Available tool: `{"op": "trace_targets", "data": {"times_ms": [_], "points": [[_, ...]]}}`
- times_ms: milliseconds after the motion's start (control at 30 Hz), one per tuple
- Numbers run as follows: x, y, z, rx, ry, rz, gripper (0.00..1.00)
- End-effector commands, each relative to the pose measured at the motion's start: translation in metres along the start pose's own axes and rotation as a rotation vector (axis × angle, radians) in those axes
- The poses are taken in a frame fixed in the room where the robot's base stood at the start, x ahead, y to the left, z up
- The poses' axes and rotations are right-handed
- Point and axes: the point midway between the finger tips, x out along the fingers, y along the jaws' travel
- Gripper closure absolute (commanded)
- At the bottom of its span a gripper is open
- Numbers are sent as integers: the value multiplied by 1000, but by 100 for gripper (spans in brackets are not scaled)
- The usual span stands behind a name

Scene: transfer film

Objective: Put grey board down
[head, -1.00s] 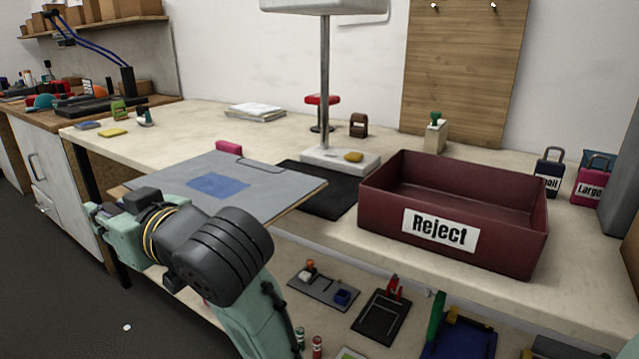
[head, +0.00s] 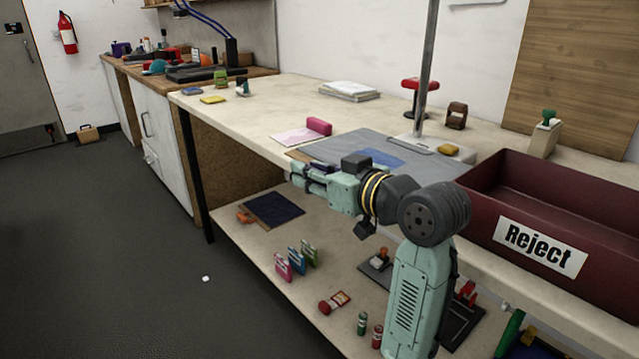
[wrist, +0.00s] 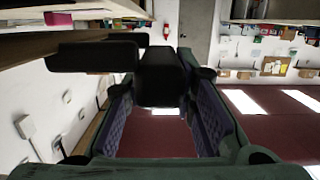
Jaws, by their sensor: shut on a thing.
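The grey board (head: 343,148), with a blue patch on its face, lies roughly level over the worktop in front of the lamp base. I cannot tell whether it touches the worktop. My gripper (head: 303,174) is at its near left side, by the table's front edge. In the wrist view my gripper (wrist: 160,90) is shut on a dark block (wrist: 160,78) between its fingertips, seemingly the board's grip. My arm hides part of the board's near side.
The dark red Reject box (head: 478,203) stands right of the board. A pink block (head: 319,126) and a pale sheet (head: 295,137) lie at its left. The lamp post (head: 428,70) rises behind. The worktop's left part (head: 262,108) is mostly clear. Small items fill the lower shelf (head: 255,258).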

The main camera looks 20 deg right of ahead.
Motion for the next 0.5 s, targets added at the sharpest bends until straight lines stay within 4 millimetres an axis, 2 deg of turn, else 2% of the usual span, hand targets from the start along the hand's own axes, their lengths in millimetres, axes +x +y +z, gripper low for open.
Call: {"op": "trace_targets", "data": {"times_ms": [167,400,500], "points": [[-2,11,3,-4,2,-1,100],[2,11,31,-1,2,-1,100],[3,10,35,-5,2,-1,100]]}}
